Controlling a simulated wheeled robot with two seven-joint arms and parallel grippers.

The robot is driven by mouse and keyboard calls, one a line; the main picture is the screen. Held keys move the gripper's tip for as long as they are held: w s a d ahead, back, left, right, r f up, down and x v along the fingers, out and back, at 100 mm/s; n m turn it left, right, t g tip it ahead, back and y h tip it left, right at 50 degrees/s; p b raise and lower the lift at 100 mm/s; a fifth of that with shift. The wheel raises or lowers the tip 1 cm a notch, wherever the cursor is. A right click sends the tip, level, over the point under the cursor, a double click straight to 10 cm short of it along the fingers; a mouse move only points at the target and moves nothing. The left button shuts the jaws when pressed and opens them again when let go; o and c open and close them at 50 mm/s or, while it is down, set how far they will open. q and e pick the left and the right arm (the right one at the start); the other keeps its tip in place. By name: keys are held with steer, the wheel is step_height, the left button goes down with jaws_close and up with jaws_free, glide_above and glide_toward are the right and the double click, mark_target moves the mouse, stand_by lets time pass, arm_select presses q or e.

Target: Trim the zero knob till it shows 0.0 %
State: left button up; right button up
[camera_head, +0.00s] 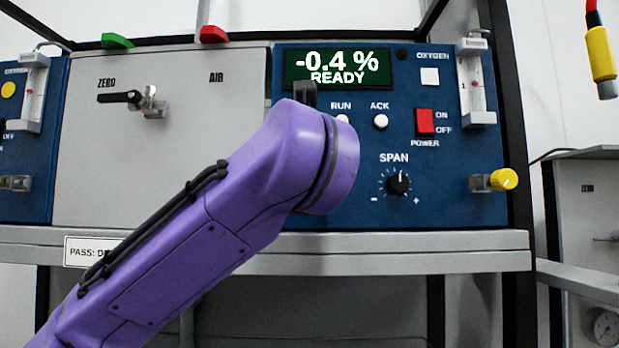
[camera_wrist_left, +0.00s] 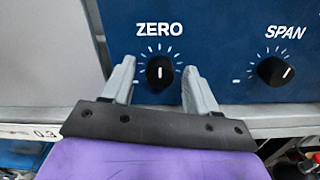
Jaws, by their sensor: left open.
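The display (camera_head: 337,68) reads -0.4 % READY in the head view. The black zero knob (camera_wrist_left: 160,72) is on the blue panel under the word ZERO in the left wrist view, its white pointer line about upright. My left gripper (camera_wrist_left: 155,77) is open, with one grey finger on each side of the knob and a gap on both sides. In the head view my purple left arm hides the zero knob and my left gripper. My right gripper is in neither view.
The span knob (camera_head: 397,183) is to the right of the zero knob, close to my right-hand finger in the left wrist view. The run button (camera_head: 342,119), ack button (camera_head: 380,121) and red power switch (camera_head: 425,121) are above it. A grey shelf (camera_head: 400,241) runs below the panel.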

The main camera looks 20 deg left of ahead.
arm_select(q)
steer(key=shift+w, duration=0.1)
steer(key=c, duration=1)
steer(key=shift+c, duration=0.2)
steer(key=shift+m, duration=0.3)
steer(key=m+p, duration=0.3)
steer(key=m, duration=0.6)
steer(key=shift+f+m, duration=0.1)
steer(key=shift+m, duration=0.3)
steer(key=o, duration=1)
steer(key=shift+o, duration=0.2)
